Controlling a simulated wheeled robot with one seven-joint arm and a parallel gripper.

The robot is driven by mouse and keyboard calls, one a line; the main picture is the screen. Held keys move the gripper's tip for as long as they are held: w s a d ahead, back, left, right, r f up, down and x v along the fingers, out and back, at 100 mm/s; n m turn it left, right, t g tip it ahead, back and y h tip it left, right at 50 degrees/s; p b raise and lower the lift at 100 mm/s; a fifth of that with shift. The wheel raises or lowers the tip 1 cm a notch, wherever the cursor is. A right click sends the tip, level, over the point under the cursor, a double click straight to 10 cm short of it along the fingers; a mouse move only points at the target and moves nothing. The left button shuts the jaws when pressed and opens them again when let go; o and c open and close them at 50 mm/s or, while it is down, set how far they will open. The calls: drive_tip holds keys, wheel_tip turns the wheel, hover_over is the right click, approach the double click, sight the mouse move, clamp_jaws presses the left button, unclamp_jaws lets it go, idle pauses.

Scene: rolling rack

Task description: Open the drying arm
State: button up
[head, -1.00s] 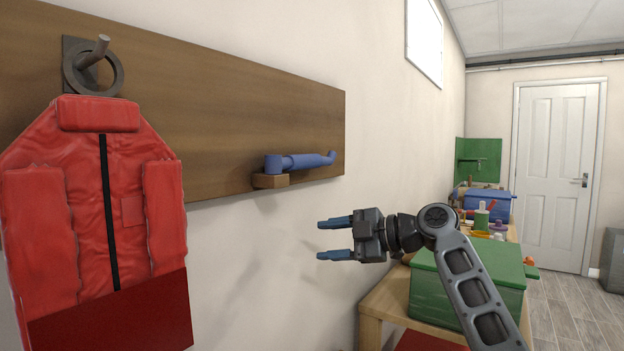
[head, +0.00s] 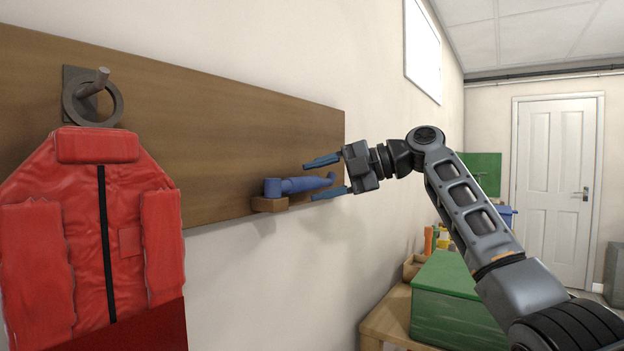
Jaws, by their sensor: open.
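The blue drying arm (head: 299,185) lies nearly flat along the wooden wall board (head: 230,130), with a short upturned tip at its right end. Its left end sits on a small wooden block (head: 270,204) fixed to the board. My gripper (head: 321,177) is open, pointing left, with its blue fingers above and below the right part of the drying arm in the picture. Nothing is held. I cannot tell how far the fingers stand in front of the arm, or whether they touch it.
A green box (head: 445,305) stands on a wooden table (head: 385,318) at the lower right. The wall below the drying arm is bare.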

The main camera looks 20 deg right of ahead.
drive_tip(key=shift+x, duration=1)
clamp_jaws()
